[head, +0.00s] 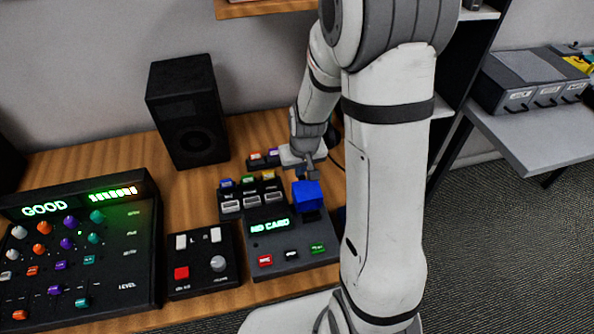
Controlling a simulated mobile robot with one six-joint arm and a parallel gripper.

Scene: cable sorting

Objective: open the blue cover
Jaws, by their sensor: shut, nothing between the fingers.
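The blue cover (307,195) is a small bright blue block-like piece at the back right of a dark console (288,262) with a green "NO CARD" display. My gripper (310,175) is shut and empty, right above and behind the cover. I cannot tell whether its fingertips touch the cover. The cover looks tilted, with a dark area just below it on the console. Part of the console's right side is hidden behind my arm.
A button and knob box (203,262) and a large mixer (80,240) showing "GOOD" stand to the left. A black speaker (187,115) stands behind. Several small coloured-top modules (250,195) sit behind the console. A grey side table (540,135) is at right.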

